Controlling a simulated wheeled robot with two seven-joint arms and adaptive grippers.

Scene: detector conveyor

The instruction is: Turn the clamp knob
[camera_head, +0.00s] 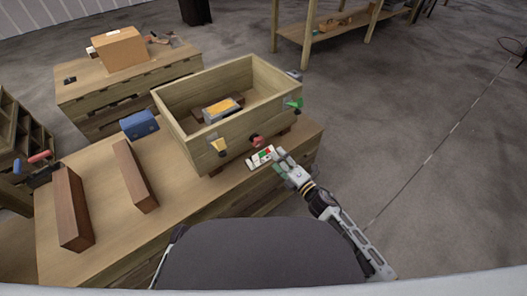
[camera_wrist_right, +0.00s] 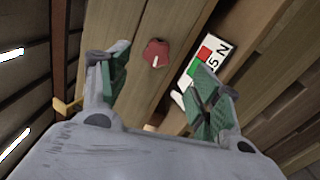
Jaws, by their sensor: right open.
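A red knob (camera_head: 257,141) is on the front wall of an open wooden box (camera_head: 180,130). It also shows in the right wrist view (camera_wrist_right: 155,53), with a pale mark at its lower edge. A yellow knob (camera_head: 218,146) is to its left on the same wall, and a green knob (camera_head: 294,104) is on the right side. I cannot tell which is the clamp knob. My right gripper (camera_head: 284,164) is open and empty in front of the box, right of and below the red knob. In the wrist view the red knob appears beyond the gap between its fingers (camera_wrist_right: 160,85), apart from them.
A card (camera_head: 262,157) with red and green patches lies by the gripper on the workbench (camera_head: 95,236). Two brown wooden blocks (camera_head: 72,210) (camera_head: 135,178) and a blue object (camera_head: 139,124) occupy the bench's left part. The floor to the right is clear.

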